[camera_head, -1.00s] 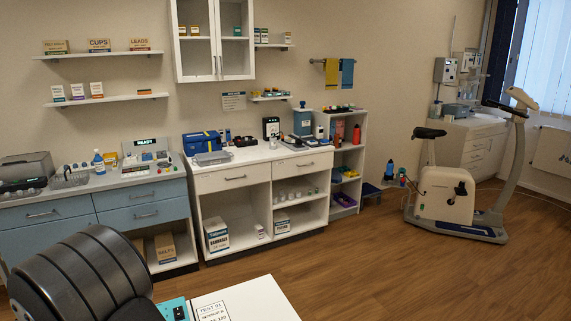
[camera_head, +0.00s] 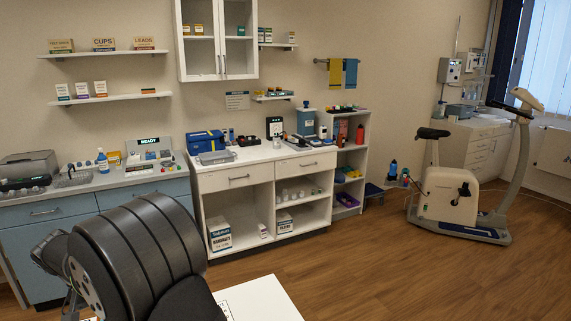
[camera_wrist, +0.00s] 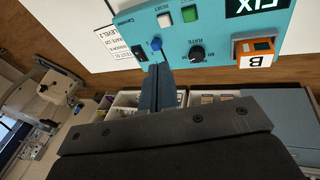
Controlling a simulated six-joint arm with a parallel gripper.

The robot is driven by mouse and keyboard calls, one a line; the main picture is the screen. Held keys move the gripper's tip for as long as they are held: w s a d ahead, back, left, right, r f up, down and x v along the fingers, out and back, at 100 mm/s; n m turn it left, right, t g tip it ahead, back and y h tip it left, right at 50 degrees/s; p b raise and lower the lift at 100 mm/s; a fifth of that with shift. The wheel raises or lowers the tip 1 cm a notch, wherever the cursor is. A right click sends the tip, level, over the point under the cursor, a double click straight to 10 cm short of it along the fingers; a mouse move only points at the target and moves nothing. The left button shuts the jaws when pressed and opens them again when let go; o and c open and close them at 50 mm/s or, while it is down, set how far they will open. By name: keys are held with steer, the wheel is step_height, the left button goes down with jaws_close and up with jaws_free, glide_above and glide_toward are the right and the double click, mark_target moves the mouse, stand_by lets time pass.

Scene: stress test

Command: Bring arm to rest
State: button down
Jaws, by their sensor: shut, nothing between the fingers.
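My gripper (camera_wrist: 160,74) is shut and empty in the wrist view, its narrow dark blue fingers together. The fingertips are in front of the lower edge of a teal control panel (camera_wrist: 215,32), close to a small blue knob (camera_wrist: 156,43); I cannot tell the gap between them. My dark ribbed arm (camera_head: 135,255) fills the lower left of the head view. The gripper's fingers cannot be made out there, and the teal panel does not show.
The panel bears a black rate knob (camera_wrist: 196,54), a green button (camera_wrist: 189,14) and an orange block marked B (camera_wrist: 254,50). A white tabletop (camera_head: 265,300) lies beside my arm. Cabinets stand along the wall. Wooden floor (camera_head: 370,265) is open toward the exercise bike (camera_head: 455,195).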

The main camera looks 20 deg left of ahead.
step_height(320, 180, down, 5)
steer(key=a+n+g+y, duration=0.1)
steer(key=g+y, duration=0.1)
steer(key=g, duration=0.2)
step_height(320, 180, up, 10)
steer(key=f, duration=0.1)
steer(key=shift+s+d+f, duration=0.35)
steer(key=shift+s+f, duration=0.15)
steer(key=shift+f, duration=0.15)
steer(key=shift+s+d+f, duration=0.35)
steer(key=shift+s+f, duration=0.1)
steer(key=shift+f, duration=0.25)
steer(key=shift+s+d+f, duration=0.35)
steer(key=shift+s+f, duration=0.15)
steer(key=shift+f, duration=0.15)
